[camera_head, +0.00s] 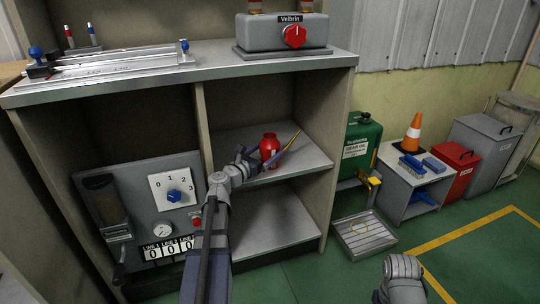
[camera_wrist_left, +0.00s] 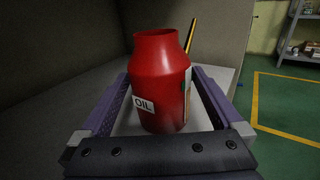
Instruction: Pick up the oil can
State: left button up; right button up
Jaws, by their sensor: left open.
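The red oil can (camera_head: 269,147) stands upright on the middle shelf of the right-hand part of the workbench. It has a white label reading "OIL". It also shows large in the left wrist view (camera_wrist_left: 158,85), between the two fingers of my left gripper. My left gripper (camera_head: 250,160) is open, with a finger on each side of the can (camera_wrist_left: 155,110); I cannot tell whether either finger touches it. My right arm shows only in part (camera_head: 400,278) at the bottom right of the head view, and its gripper is not visible.
A yellow and black stick (camera_head: 291,141) leans out beside the can. The shelf (camera_head: 306,160) has side walls and a board above. A control panel (camera_head: 145,215) with a dial fills the left compartment. A green gear oil tank (camera_head: 359,145) and a tray (camera_head: 364,232) are to the right.

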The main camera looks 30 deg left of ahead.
aim_at(270, 135)
pick_arm(q)
jog(key=shift+w+d, duration=0.1)
jog(key=shift+w, duration=0.8)
jog(key=shift+s, duration=0.1)
jog(key=c, duration=1.4)
jog(key=shift+c, duration=0.2)
notch_tip(270, 135, up, 10)
jog(key=p, duration=1)
